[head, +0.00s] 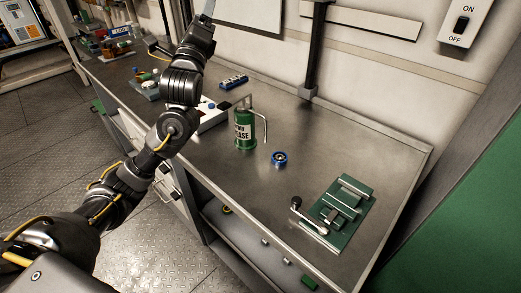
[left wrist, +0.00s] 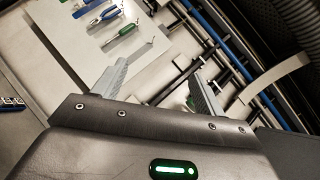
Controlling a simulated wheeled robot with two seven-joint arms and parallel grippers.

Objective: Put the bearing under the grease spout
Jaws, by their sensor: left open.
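The bearing (head: 280,158), a blue ring with a metallic centre, lies on the metal workbench, a little right of the spout's lower end. The green grease dispenser (head: 244,132) stands upright to its left, with a thin grey grease spout (head: 266,130) bending down on its right side. The bearing looks beside the spout tip, not directly beneath it. My left gripper (head: 207,10) is raised at the top of the head view, well away from the bearing. In the left wrist view its two fingers (left wrist: 157,68) are spread, with nothing between them. My right gripper is not in view.
A green clamp fixture (head: 338,212) with a black-knobbed lever sits on the right of the workbench (head: 385,150). A blue holder (head: 233,82) and a white box (head: 212,117) are behind and left of the dispenser. A black post (head: 312,50) rises at the back edge.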

